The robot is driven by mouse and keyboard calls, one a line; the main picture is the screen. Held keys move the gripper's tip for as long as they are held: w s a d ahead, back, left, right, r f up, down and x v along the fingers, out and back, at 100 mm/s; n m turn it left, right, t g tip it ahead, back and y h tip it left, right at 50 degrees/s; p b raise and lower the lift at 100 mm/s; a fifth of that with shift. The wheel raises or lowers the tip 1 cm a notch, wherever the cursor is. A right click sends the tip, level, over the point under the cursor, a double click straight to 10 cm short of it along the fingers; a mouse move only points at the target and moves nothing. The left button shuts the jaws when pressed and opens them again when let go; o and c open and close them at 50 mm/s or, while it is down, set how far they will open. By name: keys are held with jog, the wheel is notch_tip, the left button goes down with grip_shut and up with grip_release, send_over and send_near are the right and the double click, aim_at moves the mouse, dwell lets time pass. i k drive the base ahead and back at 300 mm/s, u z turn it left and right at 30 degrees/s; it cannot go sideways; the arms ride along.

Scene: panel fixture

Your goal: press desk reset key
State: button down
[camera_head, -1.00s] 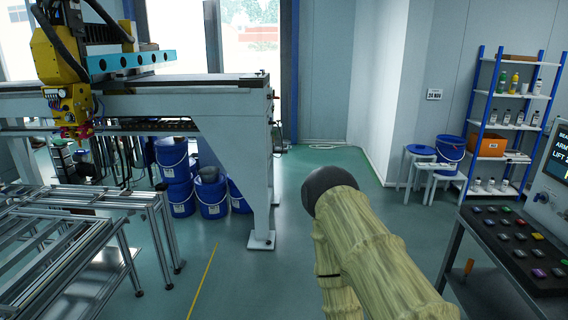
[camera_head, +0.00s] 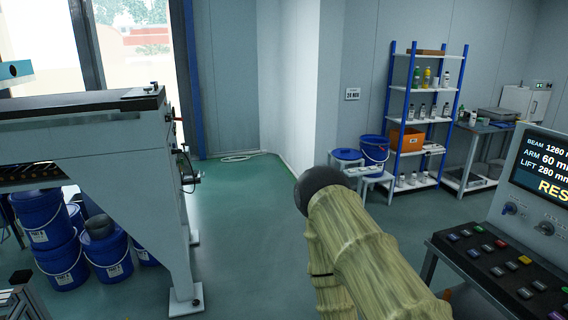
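The control desk (camera_head: 464,269) stands at the right edge, with a sloped dark panel carrying several coloured keys, among them a red key (camera_head: 501,244) and a yellow key (camera_head: 525,260). I cannot tell which one is the reset key. Above it a screen (camera_head: 546,170) shows BEAM, ARM and LIFT values and a cut-off word starting "RES". My gripper is not visible.
A large white gantry machine (camera_head: 115,150) with blue buckets (camera_head: 45,220) under it stands at left. A shelf rack (camera_head: 420,120), an orange box (camera_head: 407,139), stools (camera_head: 352,166) and a blue bucket (camera_head: 374,150) stand at the back. The green floor (camera_head: 240,240) between is clear.

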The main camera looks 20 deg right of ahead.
aim_at(524, 259)
jog(key=z, duration=0.7)
jog(key=i, duration=1.05)
jog(key=z, duration=1.75)
jog(key=i, duration=0.65)
jog(key=z, duration=0.45)
